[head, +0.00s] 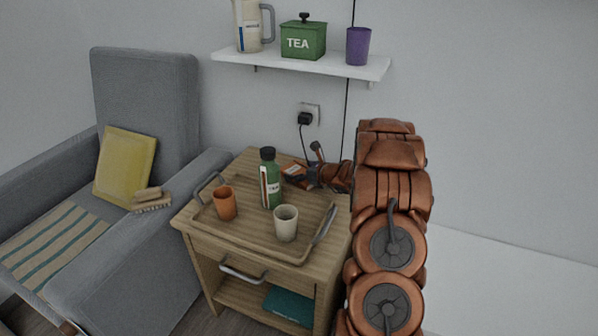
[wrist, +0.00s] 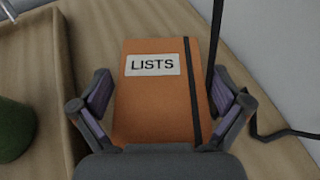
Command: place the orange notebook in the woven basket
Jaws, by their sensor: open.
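The orange notebook (wrist: 150,105) lies on the wooden cabinet top, with a white "LISTS" label and a dark elastic band along its right side. My gripper (wrist: 160,97) is open above it, with one finger on each side of the notebook. I cannot tell whether the fingers touch it. The notebook's near end is hidden behind my gripper. In the head view, my gripper (head: 312,174) is at the back right of the cabinet top, and the notebook is mostly hidden there. No woven basket shows in either view.
A wooden tray (head: 302,256) holds a green bottle (head: 270,190), an orange cup (head: 224,204) and a pale cup (head: 286,224), just left of my gripper. A black cord (wrist: 285,133) runs on the right. A wall shelf (head: 290,63) hangs above. A grey armchair (head: 145,85) stands left.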

